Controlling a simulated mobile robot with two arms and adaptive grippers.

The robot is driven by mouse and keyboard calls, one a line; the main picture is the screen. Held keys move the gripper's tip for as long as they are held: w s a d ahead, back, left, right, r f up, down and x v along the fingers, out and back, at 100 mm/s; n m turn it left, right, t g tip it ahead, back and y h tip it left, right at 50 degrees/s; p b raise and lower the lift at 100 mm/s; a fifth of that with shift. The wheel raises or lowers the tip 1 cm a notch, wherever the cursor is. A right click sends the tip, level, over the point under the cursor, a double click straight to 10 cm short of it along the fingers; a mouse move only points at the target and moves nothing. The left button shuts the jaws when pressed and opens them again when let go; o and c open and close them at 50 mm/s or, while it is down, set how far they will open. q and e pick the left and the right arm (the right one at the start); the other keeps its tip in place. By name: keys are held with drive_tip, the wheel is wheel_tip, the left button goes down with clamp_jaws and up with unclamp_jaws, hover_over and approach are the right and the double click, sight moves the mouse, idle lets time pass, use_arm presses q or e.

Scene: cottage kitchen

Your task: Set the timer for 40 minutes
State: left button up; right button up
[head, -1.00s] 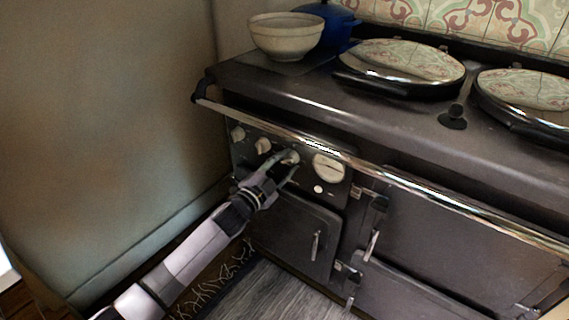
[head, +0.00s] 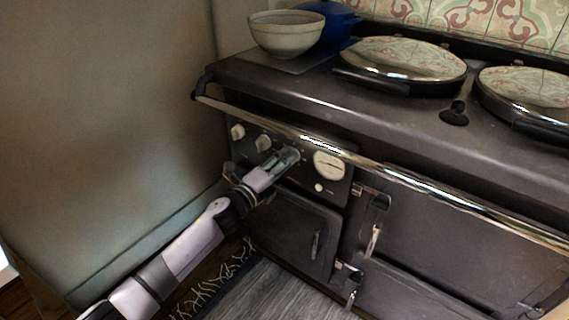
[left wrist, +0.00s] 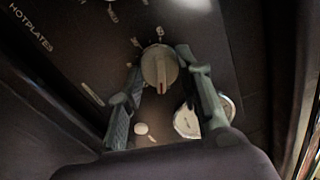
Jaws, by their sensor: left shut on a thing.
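The control knob (left wrist: 159,70) is a round, pale dial with a raised grip bar and a red mark, on the dark oven panel. I see it in the left wrist view, with small white markings around it that are too small to read. My left gripper (head: 287,158) is at the panel, to the left of the gauge, and hides the knob in the head view. In the left wrist view the gripper's fingers (left wrist: 158,58) are shut on the knob, one on each side. My right gripper is not in view.
A chrome rail (head: 400,185) runs above the panel. An oven door (head: 290,230) is below.

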use_arm(q)
drive_tip(key=m+g, duration=0.1)
drive_tip(key=m, duration=1.3)
drive_tip(key=shift+m, duration=1.5)
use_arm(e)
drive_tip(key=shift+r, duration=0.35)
use_arm(q)
drive_tip(key=shift+f, duration=0.1)
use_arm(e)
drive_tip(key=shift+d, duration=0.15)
use_arm(q)
drive_tip(key=o, duration=1.2)
drive_tip(key=shift+c, duration=0.2)
